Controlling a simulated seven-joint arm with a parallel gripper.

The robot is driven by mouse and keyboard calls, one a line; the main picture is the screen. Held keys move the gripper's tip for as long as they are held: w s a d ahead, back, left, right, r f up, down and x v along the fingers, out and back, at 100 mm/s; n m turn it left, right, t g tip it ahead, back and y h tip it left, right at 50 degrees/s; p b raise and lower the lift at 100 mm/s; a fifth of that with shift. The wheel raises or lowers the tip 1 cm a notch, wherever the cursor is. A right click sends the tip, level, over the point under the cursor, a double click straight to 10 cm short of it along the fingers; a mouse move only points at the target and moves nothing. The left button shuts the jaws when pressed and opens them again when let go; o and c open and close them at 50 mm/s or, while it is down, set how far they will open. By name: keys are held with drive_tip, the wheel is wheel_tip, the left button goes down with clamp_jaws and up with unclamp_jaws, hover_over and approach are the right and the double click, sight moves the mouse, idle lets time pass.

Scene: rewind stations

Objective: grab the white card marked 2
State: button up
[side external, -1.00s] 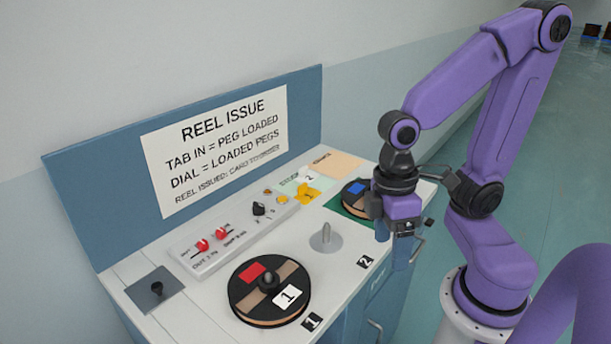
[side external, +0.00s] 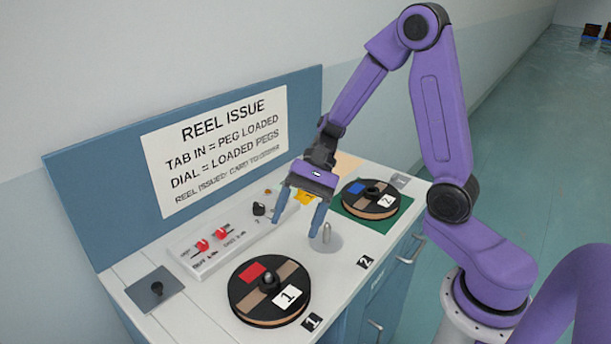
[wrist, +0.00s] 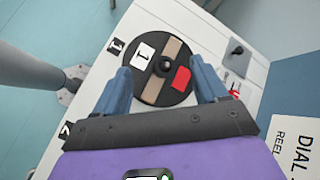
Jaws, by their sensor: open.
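A white card marked 2 (side external: 387,201) lies on top of the right-hand reel (side external: 357,206), which sits on a green mat. A pale card marked 2 seen earlier at the back of the bench is now hidden behind my gripper.
The left-hand reel carries a white card marked 1 (side external: 290,295) and a red patch. A control panel (side external: 215,248) with red switches stands before the blue sign board (side external: 90,200). A yellow piece (side external: 305,199) and an orange card (side external: 347,164) lie at the back.

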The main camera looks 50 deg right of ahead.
drive_tip(key=w+d+f+m+t, duration=0.3)
drive_tip(key=w+d+m+t, duration=0.6)
drive_tip(key=w+d+m, duration=0.4)
drive_tip(key=s+d+f+m+t+h, duration=0.1)
drive_tip(key=d+f+m+t+h, duration=0.1)
drive_tip(key=d, duration=0.5)
drive_tip(key=s+d+f+m+t+h, duration=0.1)
drive_tip(key=d+m+t+h, duration=0.1)
drive_tip(key=d+m+h, duration=0.2)
drive_tip(key=d+f+m+t+h, duration=0.2)
drive_tip(key=d+m, duration=0.5)
drive_tip(key=d, duration=0.4)
drive_tip(key=shift+s+d+f+m+h, duration=0.15)
drive_tip(key=shift+s+f+m+h, duration=0.15)
drive_tip(key=shift+s+f+h, duration=0.15)
drive_tip(key=shift+w+d, duration=0.1)
drive_tip(key=shift+w, duration=0.15)
drive_tip(key=x, duration=1.1)
drive_tip(key=shift+w, duration=0.2)
drive_tip(key=shift+x, duration=2.75)
drive_tip(key=c, duration=1.1)
